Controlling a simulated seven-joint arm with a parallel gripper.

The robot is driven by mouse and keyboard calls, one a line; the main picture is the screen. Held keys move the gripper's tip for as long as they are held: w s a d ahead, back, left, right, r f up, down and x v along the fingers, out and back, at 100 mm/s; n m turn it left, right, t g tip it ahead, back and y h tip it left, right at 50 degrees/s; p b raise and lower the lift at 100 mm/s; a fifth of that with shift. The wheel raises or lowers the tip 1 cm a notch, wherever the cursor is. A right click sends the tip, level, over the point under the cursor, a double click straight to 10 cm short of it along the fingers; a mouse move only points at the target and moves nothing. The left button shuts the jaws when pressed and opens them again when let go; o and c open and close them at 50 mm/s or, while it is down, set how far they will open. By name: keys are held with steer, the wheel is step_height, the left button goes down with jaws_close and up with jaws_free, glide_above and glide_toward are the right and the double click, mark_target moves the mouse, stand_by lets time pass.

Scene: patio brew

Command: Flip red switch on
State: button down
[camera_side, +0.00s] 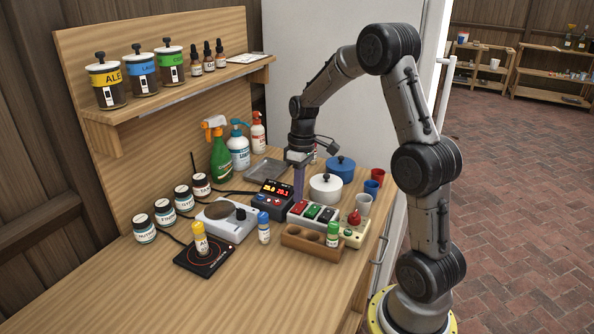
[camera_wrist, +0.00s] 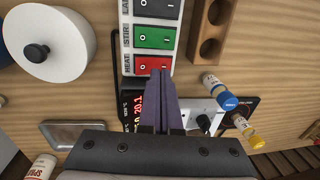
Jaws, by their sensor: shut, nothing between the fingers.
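The red switch (camera_wrist: 148,64), labelled HEAT, sits at the near end of a white switch panel (camera_side: 308,222), beside a green switch (camera_wrist: 155,38) and a black switch (camera_wrist: 157,8). It carries O and I marks, and I cannot tell which side is pressed. In the side view the red switch (camera_side: 300,207) is at the panel's left end. My gripper (camera_side: 298,193) points down, with its purple fingers shut and empty. In the wrist view the fingertips (camera_wrist: 160,73) overlap the near edge of the red switch; I cannot tell whether they touch.
A display box (camera_side: 270,198) stands left of the panel, a white lidded pot (camera_side: 326,189) behind it. A wooden rack (camera_side: 300,244) with a green-capped vial (camera_side: 333,235) is in front. A red-knobbed device (camera_side: 354,229) and a cup (camera_side: 363,205) stand to the right.

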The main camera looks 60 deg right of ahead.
mark_target(294, 211)
step_height(294, 211, up, 13)
steer(key=a, duration=0.1)
steer(key=shift+a+f, duration=0.2)
steer(key=shift+a, duration=0.05)
steer(key=s+a+r+n+t+h, duration=0.1)
steer(key=s+a+r, duration=0.25)
steer(key=a, duration=0.25)
steer(key=s+a+r+n+t, duration=0.2)
steer(key=s+a+r, duration=0.15)
steer(key=a, duration=0.25)
steer(key=s+a+f+m+t, duration=0.1)
steer(key=s+a+f, duration=0.1)
steer(key=s, duration=0.3)
steer(key=s+a+f+m+t, duration=0.1)
steer(key=s+a+f+m, duration=0.1)
steer(key=s+a+f, duration=0.1)
steer(key=s+f, duration=0.1)
steer(key=s, duration=0.1)
steer(key=shift+s+f+t, duration=0.25)
steer(key=shift+s+t, duration=0.05)
steer(key=shift+s, duration=0.1)
